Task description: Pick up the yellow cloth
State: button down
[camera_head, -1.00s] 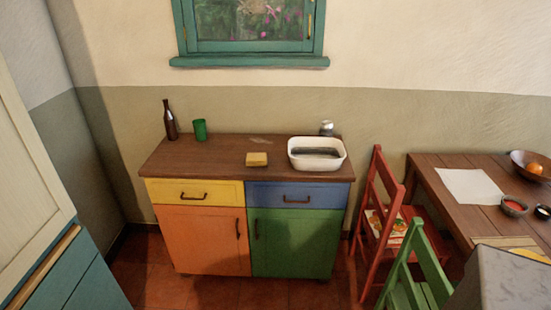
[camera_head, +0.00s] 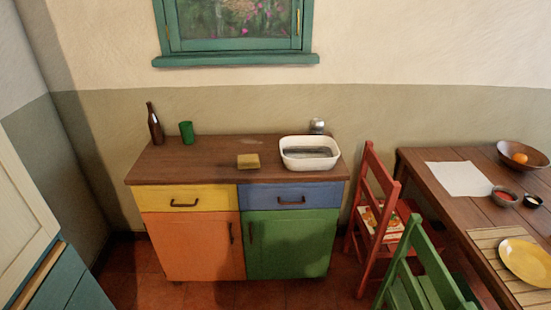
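A small yellow folded cloth (camera_head: 248,161) lies on the brown wooden top of a low cabinet (camera_head: 200,172), near the middle of its front half. It is left of a white basin (camera_head: 310,163) and apart from it. The basin holds something dark that I cannot make out. My gripper is not in view.
A brown bottle (camera_head: 155,125) and a green cup (camera_head: 187,132) stand at the cabinet's back left, a metal-looking jar (camera_head: 317,126) behind the basin. A red chair (camera_head: 373,215), green chair (camera_head: 420,265) and table (camera_head: 450,205) are at right. Floor before the cabinet looks clear.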

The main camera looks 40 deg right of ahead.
aim_at(245, 161)
jog(key=z, duration=0.95)
jog(key=k, duration=0.95)
jog(key=i, duration=0.6)
